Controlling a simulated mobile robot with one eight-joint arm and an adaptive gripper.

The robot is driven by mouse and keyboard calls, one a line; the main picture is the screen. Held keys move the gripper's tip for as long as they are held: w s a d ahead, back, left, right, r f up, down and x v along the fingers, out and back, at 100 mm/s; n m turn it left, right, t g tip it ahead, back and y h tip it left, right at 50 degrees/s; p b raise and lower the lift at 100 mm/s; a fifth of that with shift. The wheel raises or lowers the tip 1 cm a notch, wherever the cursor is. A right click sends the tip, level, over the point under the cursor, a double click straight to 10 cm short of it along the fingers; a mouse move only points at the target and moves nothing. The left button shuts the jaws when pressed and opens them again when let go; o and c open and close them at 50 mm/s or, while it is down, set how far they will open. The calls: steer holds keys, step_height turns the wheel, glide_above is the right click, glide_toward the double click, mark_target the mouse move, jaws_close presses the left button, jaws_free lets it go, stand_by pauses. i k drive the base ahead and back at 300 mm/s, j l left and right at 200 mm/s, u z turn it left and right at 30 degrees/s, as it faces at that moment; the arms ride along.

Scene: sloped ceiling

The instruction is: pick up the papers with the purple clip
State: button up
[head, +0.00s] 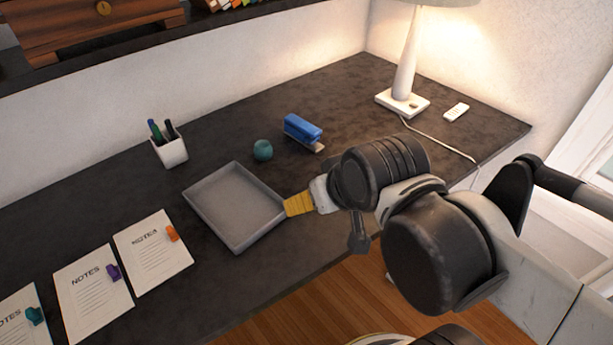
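The papers with the purple clip (92,296) lie flat on the dark desk at the lower left, headed "NOTES". The purple clip (114,272) sits on their right edge. My gripper (292,205) is at the right edge of the grey tray, well to the right of these papers. Only a small yellow end part of it shows; the rest is hidden behind my arm, so I cannot tell whether it is open or shut.
Papers with an orange clip (151,254) lie just right, papers with a teal clip (20,322) just left. An empty grey tray (207,221), pen cup (170,152), teal ball (263,150), blue stapler (302,130) and lamp (404,75) stand on the desk (90,200).

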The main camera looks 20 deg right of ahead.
mark_target(93, 291)
steer(key=u, duration=1.6)
steer(key=z, duration=1.95)
steer(key=u, duration=1.95)
steer(key=i+j, duration=0.9)
steer(key=j+u, duration=0.05)
